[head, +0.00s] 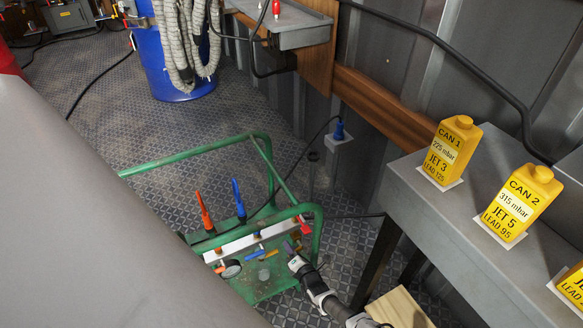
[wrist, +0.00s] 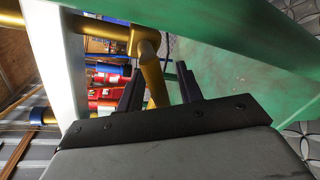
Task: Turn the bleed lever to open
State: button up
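A green tubular frame (head: 265,140) on the floor holds a pale manifold bar (head: 245,240) with an orange lever (head: 204,211), a blue lever (head: 238,198) and small coloured handles. I cannot tell for sure which handle is the bleed lever.
A green beam (wrist: 235,30) crosses close above the fingers, and a pale bar (wrist: 60,60) runs at left. A grey bench (head: 480,255) with yellow cans (head: 452,150) stands at right. A blue drum (head: 165,60) stands behind.

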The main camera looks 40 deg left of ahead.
aim_at(299, 249)
grip_shut()
dwell(0.3)
jog(key=shift+f, duration=0.1)
jog(key=shift+w+d+f+n+t+b, duration=0.25)
jog(key=shift+w+n+t+b, duration=0.2)
jog(key=shift+n, duration=1)
jog(key=shift+w+d+f+n+t+b, duration=0.1)
jog(key=shift+w+f+n+t+b, duration=0.3)
jog(key=shift+n, duration=1.1)
jog(key=shift+w+d+f+n+t+b, duration=0.2)
jog(key=shift+w+n+t+b, duration=0.25)
jog(key=shift+n, duration=1)
jog(key=shift+w, duration=0.15)
